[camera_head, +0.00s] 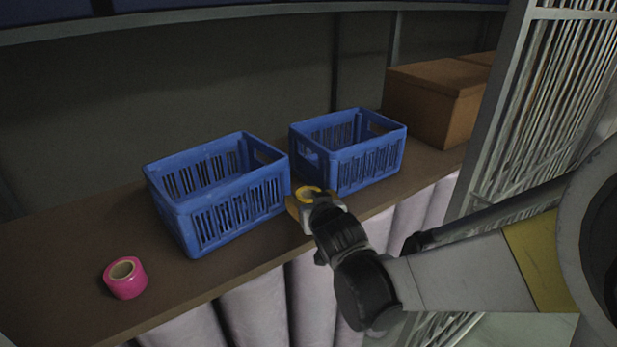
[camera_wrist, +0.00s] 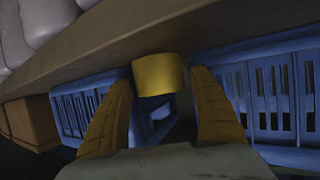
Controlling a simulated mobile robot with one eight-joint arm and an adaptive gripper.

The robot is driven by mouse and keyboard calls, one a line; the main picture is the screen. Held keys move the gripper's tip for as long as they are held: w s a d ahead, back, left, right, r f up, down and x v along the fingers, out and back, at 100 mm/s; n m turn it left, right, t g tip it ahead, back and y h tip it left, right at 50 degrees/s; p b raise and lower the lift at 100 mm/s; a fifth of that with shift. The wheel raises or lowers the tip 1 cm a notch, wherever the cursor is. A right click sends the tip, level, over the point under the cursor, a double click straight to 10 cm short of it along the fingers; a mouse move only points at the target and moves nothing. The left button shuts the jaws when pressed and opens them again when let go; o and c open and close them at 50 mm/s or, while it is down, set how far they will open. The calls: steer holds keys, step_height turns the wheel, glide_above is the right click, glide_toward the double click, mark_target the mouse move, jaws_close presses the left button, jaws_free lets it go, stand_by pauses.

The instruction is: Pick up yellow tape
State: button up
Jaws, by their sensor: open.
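The yellow tape (camera_head: 308,194) stands on the brown shelf near its front edge, by the gap between two blue crates. My gripper (camera_head: 303,200) is at the tape and hides part of it in the head view. In the wrist view the tape (camera_wrist: 158,75) shows between the tips of my two open orange-yellow fingers (camera_wrist: 160,85). I cannot tell whether either finger touches it.
One blue crate (camera_head: 228,203) stands left of my gripper and another (camera_head: 372,160) stands behind it to the right. A pink tape roll (camera_head: 125,278) lies at the left on the shelf (camera_head: 60,250). Cardboard boxes (camera_head: 425,90) stand at the right. A metal rack (camera_head: 545,90) is beside the shelf.

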steer(key=shift+w+a+f, duration=0.1)
steer(key=shift+w+f, duration=0.15)
steer(key=shift+w, duration=0.3)
steer(key=c, duration=1)
steer(key=shift+r, duration=0.1)
